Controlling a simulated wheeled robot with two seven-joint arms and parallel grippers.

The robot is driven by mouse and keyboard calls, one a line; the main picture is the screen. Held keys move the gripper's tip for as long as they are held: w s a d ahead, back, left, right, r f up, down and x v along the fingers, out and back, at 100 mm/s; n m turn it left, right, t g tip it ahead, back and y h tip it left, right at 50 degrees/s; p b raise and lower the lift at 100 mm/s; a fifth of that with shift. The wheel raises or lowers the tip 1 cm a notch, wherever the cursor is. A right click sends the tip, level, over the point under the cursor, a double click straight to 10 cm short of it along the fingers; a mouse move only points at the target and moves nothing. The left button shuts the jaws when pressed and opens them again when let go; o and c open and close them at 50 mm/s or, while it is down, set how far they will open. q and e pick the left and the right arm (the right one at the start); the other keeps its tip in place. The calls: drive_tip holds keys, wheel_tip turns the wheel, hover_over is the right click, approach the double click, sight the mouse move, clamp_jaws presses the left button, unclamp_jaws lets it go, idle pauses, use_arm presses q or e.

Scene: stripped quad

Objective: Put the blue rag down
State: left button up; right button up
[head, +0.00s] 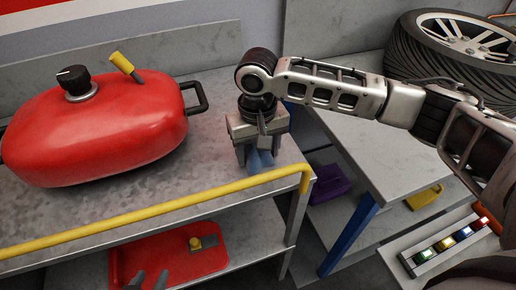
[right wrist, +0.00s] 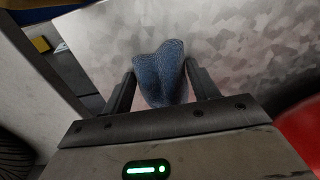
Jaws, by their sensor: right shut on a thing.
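The blue rag (head: 259,162) is bunched between the fingers of my right gripper (head: 262,152), over the right end of the grey metal bench top (head: 215,150). In the right wrist view the rag (right wrist: 161,75) bulges out between the two dark fingers of the right gripper (right wrist: 160,85), with the mottled metal top behind it. I cannot tell whether the rag touches the top. My left gripper (head: 149,280) shows only its two fingertips, apart and empty, at the bottom edge of the head view.
A red tank (head: 95,130) with a black knob fills the bench's left. A yellow rail (head: 150,209) edges the front. Below is a red tray (head: 170,260). On the right are another bench (head: 400,160), a tyre (head: 460,50), a purple bin (head: 328,184) and a strip of coloured lights (head: 447,243).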

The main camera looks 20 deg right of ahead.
drive_tip(key=shift+f, duration=0.1)
drive_tip(key=o, duration=1)
drive_tip(key=shift+r, duration=6.15)
